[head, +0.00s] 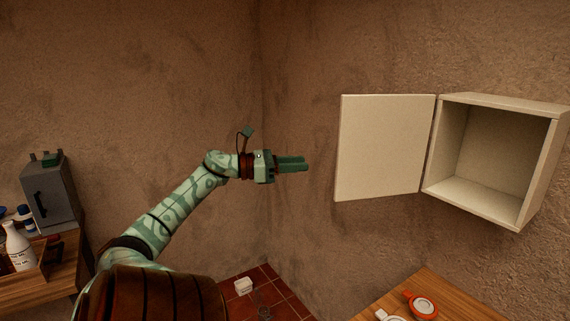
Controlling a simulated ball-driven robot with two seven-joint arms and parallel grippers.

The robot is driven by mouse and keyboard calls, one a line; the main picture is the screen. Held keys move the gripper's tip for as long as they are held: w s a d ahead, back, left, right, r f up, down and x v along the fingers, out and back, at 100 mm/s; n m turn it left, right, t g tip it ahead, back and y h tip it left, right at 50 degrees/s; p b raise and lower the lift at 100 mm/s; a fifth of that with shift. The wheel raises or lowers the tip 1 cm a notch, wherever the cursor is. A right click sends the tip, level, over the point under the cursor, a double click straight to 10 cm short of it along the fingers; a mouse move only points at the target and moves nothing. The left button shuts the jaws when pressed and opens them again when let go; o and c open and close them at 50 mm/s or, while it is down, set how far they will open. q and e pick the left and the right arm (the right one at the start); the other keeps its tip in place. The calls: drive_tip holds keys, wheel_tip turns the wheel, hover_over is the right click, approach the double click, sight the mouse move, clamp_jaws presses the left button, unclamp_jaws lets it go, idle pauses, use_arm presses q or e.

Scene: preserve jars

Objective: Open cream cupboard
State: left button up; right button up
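The cream cupboard (480,202) is fixed to the wall at the right. Its door (385,148) is swung wide open to the left on its left edge. The inside (490,150) shows and looks empty. My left gripper (306,164) is in mid-air to the left of the door, pointing right, with a gap between its tips and the door's free edge. Its green fingers overlap in this view, so I cannot tell their opening. Nothing shows held in them. My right gripper is out of view.
A wooden table (440,283) below the cupboard carries an orange-rimmed round item (424,306). At the left, a grey cabinet (50,194) and a white bottle (19,246) stand on a wooden surface. A small white box (243,286) sits low near the red tiles (285,290).

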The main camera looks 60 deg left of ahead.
use_arm(q)
drive_tip(key=v, duration=0.2)
drive_tip(key=shift+s+a, duration=0.1)
drive_tip(key=shift+s, duration=0.15)
idle(0.5)
